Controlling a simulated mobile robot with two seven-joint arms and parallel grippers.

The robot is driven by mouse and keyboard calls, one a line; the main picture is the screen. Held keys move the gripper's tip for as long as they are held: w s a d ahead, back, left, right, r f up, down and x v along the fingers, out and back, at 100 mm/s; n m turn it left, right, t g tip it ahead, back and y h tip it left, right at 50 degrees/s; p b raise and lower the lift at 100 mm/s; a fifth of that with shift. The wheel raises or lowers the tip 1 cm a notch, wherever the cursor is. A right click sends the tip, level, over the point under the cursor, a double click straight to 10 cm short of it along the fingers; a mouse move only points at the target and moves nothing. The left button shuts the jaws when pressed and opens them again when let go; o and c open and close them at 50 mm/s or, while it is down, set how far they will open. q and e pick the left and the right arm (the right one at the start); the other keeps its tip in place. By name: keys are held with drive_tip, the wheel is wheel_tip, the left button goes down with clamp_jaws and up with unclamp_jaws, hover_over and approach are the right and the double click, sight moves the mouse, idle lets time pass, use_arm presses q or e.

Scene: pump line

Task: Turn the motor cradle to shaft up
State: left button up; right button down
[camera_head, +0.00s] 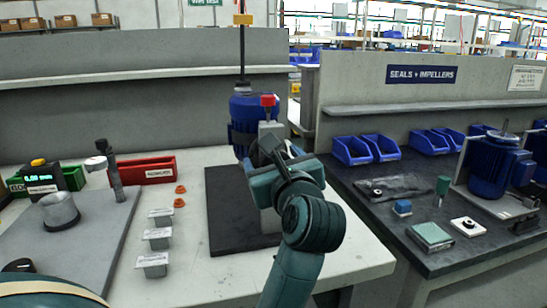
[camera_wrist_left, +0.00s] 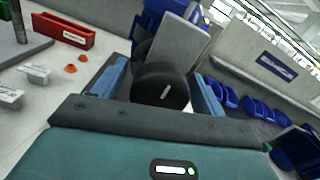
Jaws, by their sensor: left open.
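The motor cradle shows as a grey upright stand (camera_head: 270,131) with a red block on top, on a dark mat (camera_head: 226,225). A blue motor (camera_head: 243,110) sits behind it; its lower part is partly hidden by the stand and my arm. In the left wrist view the cradle's grey plate (camera_wrist_left: 178,45) stands tilted in the picture before the blue motor (camera_wrist_left: 151,18). A round black knob (camera_wrist_left: 160,90) is in front of the plate, between the blue fingers of my left gripper (camera_wrist_left: 157,88), which is open. Gaps show beside the knob. My right gripper is not in view.
A dark vertical line (camera_head: 241,50) runs above the motor to a yellow block. The right bench holds blue bins (camera_head: 352,151) and another blue motor (camera_head: 492,168).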

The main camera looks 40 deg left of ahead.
use_arm(q)
drive_tip(key=shift+c, duration=0.5)
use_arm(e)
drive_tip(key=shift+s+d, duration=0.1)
use_arm(q)
drive_tip(key=c, duration=1.3)
drive_tip(key=m+p, duration=0.3)
drive_tip(key=o, duration=1.1)
drive_tip(key=shift+c, duration=0.2)
drive_tip(key=o, duration=0.3)
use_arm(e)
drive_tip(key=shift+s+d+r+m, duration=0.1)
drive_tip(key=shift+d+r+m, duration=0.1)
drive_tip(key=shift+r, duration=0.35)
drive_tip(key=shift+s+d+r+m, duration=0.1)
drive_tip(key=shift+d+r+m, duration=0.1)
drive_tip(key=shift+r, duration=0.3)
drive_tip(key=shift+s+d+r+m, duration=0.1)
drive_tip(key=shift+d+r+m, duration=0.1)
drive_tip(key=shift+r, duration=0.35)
use_arm(q)
drive_tip(key=shift+o, duration=0.2)
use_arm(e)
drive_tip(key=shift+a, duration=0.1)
